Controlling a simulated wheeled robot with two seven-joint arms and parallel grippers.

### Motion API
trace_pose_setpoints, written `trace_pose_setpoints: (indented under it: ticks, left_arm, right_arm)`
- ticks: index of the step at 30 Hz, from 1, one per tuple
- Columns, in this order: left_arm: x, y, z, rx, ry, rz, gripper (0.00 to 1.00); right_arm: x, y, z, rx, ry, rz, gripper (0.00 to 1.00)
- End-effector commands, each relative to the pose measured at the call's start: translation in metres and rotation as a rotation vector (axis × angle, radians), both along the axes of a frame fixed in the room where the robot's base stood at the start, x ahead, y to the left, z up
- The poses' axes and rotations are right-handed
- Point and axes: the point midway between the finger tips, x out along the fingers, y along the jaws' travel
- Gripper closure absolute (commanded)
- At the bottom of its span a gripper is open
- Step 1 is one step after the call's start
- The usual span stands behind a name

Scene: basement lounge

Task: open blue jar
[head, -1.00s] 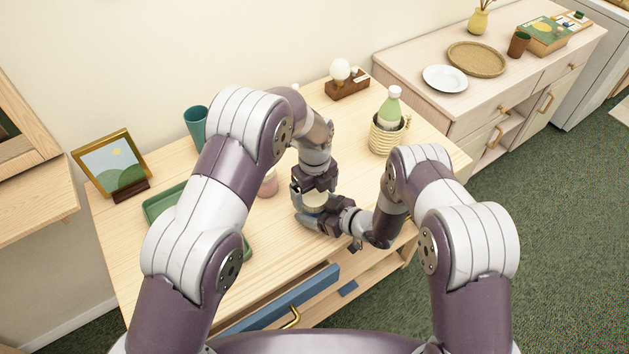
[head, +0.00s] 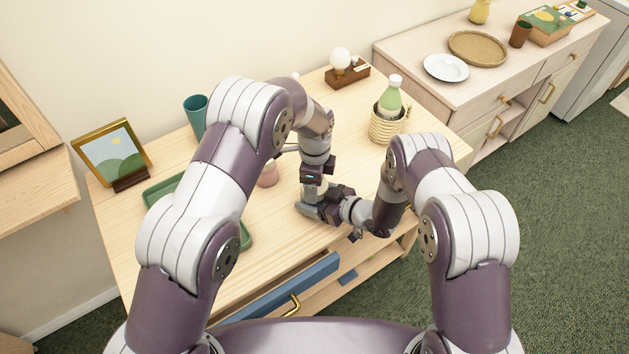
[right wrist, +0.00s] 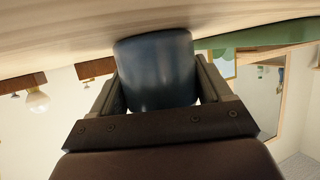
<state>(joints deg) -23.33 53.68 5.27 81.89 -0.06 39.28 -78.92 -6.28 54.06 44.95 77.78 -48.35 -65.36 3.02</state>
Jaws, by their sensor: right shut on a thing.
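The blue jar (right wrist: 155,70) stands between the two fingers of my right gripper (right wrist: 158,86) in the right wrist view, which looks upside down with the tabletop along its upper edge. My right gripper (head: 312,209) is shut on the jar's side near the front of the wooden table. In the head view the grippers mostly hide the jar. My left gripper (head: 317,187) points down over the jar from above. Its fingers are hidden, so I cannot tell whether it holds the lid. The jar's top is not visible in the right wrist view.
A pink item (head: 268,175) stands just left of my left gripper. A green tray (head: 160,190), teal cup (head: 196,112) and picture frame (head: 88,152) are farther left. A woven basket (head: 380,128) with a green bottle (head: 389,100) stands right. A blue-fronted drawer (head: 290,290) is open in front.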

Motion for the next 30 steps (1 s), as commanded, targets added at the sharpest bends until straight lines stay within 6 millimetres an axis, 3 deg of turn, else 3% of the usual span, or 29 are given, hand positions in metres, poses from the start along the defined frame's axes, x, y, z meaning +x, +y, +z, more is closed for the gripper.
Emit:
trace_pose_setpoints:
  ticks: [3, 10, 11, 13, 23, 30]
  left_arm:
    - [0.001, -0.001, 0.001, -0.003, -0.005, 0.096, 0.66]
    - [0.001, -0.001, 0.001, -0.003, -0.005, 0.102, 0.66]
    - [0.001, -0.001, 0.001, -0.003, -0.005, 0.102, 0.26]
    - [0.001, -0.001, 0.001, -0.002, -0.004, 0.101, 0.04]
    - [0.001, -0.001, 0.003, -0.001, -0.003, 0.1, 0.04]
    - [0.001, 0.0, 0.038, -0.002, -0.004, 0.1, 0.04]
  right_arm:
    - [-0.001, 0.001, 0.0, 0.0, -0.001, 0.004, 1.0]
    - [-0.001, 0.001, 0.0, 0.0, -0.001, 0.004, 1.0]
    - [-0.001, 0.001, 0.0, 0.0, -0.001, 0.004, 1.0]
    - [-0.001, 0.001, 0.0, 0.0, -0.001, 0.004, 1.0]
    - [0.0, 0.0, 0.0, 0.0, 0.0, 0.001, 1.0]
    - [0.0, 0.0, 0.0, 0.0, 0.0, 0.001, 1.0]
